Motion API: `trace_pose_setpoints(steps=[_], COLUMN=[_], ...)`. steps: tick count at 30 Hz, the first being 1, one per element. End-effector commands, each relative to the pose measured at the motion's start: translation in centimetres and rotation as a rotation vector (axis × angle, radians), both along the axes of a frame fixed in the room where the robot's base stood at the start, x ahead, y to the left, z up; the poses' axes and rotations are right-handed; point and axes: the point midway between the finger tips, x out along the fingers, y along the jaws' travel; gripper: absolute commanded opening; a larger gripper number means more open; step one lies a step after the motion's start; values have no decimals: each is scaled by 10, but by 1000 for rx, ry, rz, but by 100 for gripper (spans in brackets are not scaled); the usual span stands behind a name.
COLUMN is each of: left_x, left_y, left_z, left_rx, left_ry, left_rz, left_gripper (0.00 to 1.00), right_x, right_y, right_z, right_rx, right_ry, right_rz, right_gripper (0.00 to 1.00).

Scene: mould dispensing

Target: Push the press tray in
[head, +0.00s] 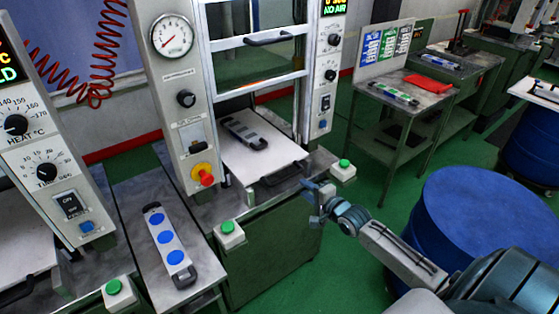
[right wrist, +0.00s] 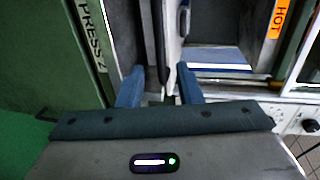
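The press tray (head: 262,138) is a pale plate sticking out of the middle press, with a dark handle (head: 284,174) on its front edge. A dark mould (head: 245,132) with blue-grey cavities lies on it. My right gripper (head: 318,190) is in front of the press, just right of and below the handle. In the right wrist view its two blue fingers (right wrist: 160,78) are apart. A dark bar, apparently the handle (right wrist: 160,40), stands just beyond the fingertips; I cannot tell whether they touch it. My left gripper is not in view.
Green buttons flank the tray, left (head: 229,227) and right (head: 343,163). A mould with blue discs (head: 168,246) lies on the bench at left. A blue drum (head: 480,225) stands at right. A side table (head: 405,100) is behind. Green floor lies open between.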

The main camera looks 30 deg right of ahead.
Motion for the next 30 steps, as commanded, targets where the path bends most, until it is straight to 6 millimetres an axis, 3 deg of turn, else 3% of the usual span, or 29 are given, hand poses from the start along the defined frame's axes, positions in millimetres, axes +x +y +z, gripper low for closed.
trace_pose_setpoints(steps=[5,21,30], left_x=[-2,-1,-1], left_y=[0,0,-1], left_z=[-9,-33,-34], left_rx=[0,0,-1], left_ry=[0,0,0], left_rz=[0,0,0], left_gripper=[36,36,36], right_x=[9,92,104], right_y=[1,7,9], right_z=[-5,-21,-23], right_rx=[3,4,2], right_ry=[-3,-2,0], right_rz=[-2,-1,1], right_gripper=[32,32,32])
